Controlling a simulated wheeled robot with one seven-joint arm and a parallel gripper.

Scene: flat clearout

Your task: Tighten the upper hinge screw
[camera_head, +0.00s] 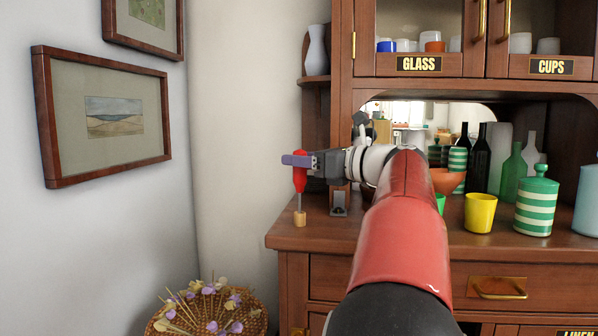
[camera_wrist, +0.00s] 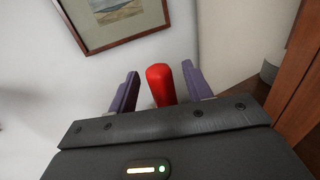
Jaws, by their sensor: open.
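A screwdriver with a red handle (camera_head: 299,176) stands upright at the left end of the sideboard top, its thin shaft running down to a small wooden block (camera_head: 299,217). My gripper (camera_head: 299,160) is level with the upper part of the handle. In the wrist view the red handle (camera_wrist: 161,85) stands between the two purple fingers of my gripper (camera_wrist: 160,90), with a gap on the left and a narrower one on the right. The fingers are open. A small brass hinge (camera_head: 353,45) shows at the left edge of the GLASS door; its screws are too small to make out.
A yellow cup (camera_head: 480,212), a green-striped jar (camera_head: 536,205) and several bottles stand on the sideboard (camera_head: 330,235) to the right. A small dark metal stand (camera_head: 339,203) is just right of the screwdriver. A wicker basket of flowers (camera_head: 215,312) is below left.

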